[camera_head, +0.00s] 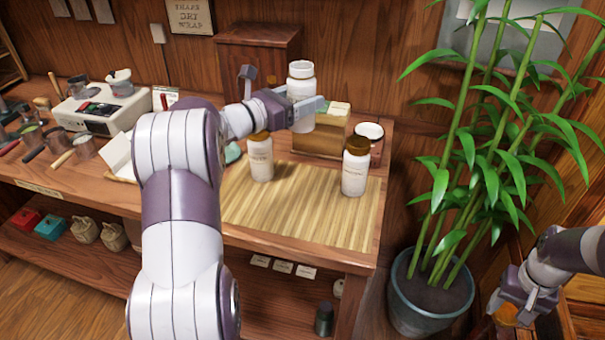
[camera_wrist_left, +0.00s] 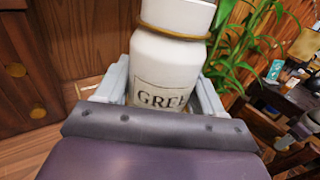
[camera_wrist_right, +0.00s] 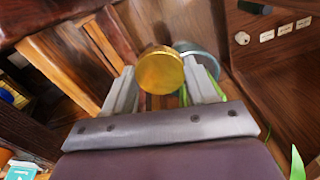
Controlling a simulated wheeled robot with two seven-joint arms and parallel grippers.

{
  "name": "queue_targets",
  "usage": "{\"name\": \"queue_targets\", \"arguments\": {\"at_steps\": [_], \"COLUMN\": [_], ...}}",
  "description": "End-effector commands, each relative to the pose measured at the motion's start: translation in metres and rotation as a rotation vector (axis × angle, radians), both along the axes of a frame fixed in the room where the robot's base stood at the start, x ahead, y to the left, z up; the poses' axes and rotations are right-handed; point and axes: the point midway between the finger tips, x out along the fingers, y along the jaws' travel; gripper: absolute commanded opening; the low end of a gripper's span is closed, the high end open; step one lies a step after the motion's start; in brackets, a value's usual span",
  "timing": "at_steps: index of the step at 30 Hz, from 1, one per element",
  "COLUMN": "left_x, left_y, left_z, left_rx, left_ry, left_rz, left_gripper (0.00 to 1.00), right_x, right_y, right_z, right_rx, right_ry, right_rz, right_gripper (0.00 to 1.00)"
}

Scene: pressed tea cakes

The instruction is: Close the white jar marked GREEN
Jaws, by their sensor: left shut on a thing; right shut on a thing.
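A white jar (camera_head: 301,88) is held upright in my left gripper (camera_head: 297,108), raised above the back of the bamboo mat. Its label reads "GRE…" in the left wrist view (camera_wrist_left: 165,75); the rest is hidden by the gripper. A thin gold ring circles it below its white top, and no gold lid sits on it. My right gripper (camera_head: 516,304) is low at the far right, away from the table. It is shut on a round gold lid (camera_wrist_right: 160,72), which also shows in the head view (camera_head: 505,315).
Two white labelled jars with brown-gold lids, one left (camera_head: 261,160) and one right (camera_head: 355,172), stand on the bamboo mat (camera_head: 300,205). A wooden box (camera_head: 318,140) and a brown white-topped jar (camera_head: 369,132) are behind. A tall potted plant (camera_head: 430,290) stands between the table and my right arm.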

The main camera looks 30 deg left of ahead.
Motion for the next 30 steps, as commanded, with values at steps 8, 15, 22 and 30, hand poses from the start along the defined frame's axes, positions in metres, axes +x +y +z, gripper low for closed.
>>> {"name": "queue_targets", "arguments": {"at_steps": [8,15,22,30], "left_x": [0.000,0.000,0.000,0.000], "left_y": [0.000,0.000,0.000,0.000], "left_z": [-0.074,-0.122,-0.130,-0.145], "left_rx": [-0.005,-0.001,0.000,-0.004], "left_ry": [0.004,-0.001,-0.002,0.004], "left_rz": [0.001,0.001,0.001,0.001], "left_gripper": [0.13,0.13,0.13,0.13], "right_x": [0.000,0.000,0.000,0.000], "right_y": [0.000,0.000,0.000,0.000], "right_z": [0.004,0.006,0.006,0.007], "right_rx": [0.000,0.000,0.000,0.000], "right_ry": [0.000,0.000,0.000,0.000], "right_rz": [0.000,0.000,0.000,0.000], "right_gripper": [0.25,0.25,0.25,0.25]}}
